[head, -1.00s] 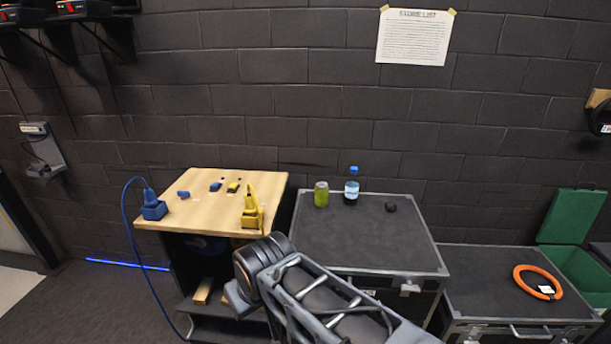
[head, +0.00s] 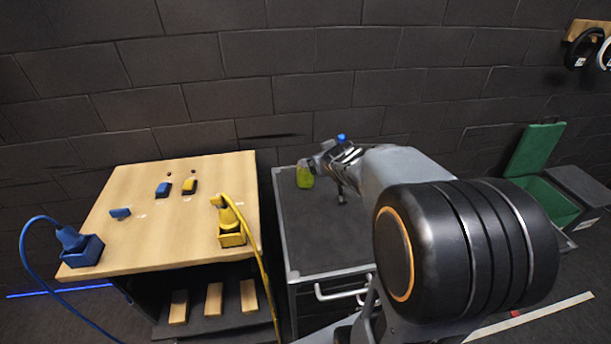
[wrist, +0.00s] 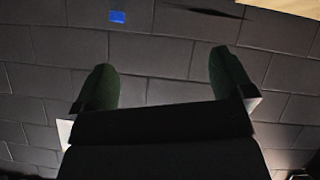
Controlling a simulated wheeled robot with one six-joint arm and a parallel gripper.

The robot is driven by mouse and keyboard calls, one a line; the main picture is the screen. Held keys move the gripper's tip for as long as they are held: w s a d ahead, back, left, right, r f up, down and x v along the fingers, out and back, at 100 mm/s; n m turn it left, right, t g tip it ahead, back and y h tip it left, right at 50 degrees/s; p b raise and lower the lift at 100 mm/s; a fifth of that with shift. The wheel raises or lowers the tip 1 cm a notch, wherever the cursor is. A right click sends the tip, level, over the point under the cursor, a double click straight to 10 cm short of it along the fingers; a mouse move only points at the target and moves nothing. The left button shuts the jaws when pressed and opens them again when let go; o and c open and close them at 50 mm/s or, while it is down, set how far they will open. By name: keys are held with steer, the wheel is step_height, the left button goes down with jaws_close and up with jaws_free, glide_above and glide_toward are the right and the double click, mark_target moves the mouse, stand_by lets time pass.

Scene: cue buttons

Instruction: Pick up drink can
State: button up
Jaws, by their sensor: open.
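The can is not visible in the wrist view.
A wooden-topped table (head: 165,225) with blue and yellow items stands left. The dark case top (head: 325,240) is bare in front. A green bin (head: 548,200) stands right.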

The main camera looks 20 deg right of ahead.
steer(key=w+d+f+n+t+y, duration=0.1)
steer(key=w+d+f+t+y, duration=0.1)
steer(key=w+d+f, duration=0.25)
steer(key=n+y, duration=0.3)
steer(key=y, duration=0.2)
glide_toward(306, 169)
steer(key=shift+y, duration=0.3)
steer(key=shift+d+f+p+x, duration=0.3)
steer(key=shift+d+p+x, duration=0.1)
steer(key=shift+x, duration=1.75)
steer(key=shift+d+f+p+x, duration=0.25)
steer(key=shift+d+p+x, duration=0.1)
steer(key=shift+x, duration=1.8)
steer(key=shift+d+f+p+x, duration=0.3)
steer(key=shift+d+p+x, duration=0.1)
steer(key=shift+x, duration=1.75)
steer(key=shift+r, duration=0.1)
steer(key=c, duration=1)
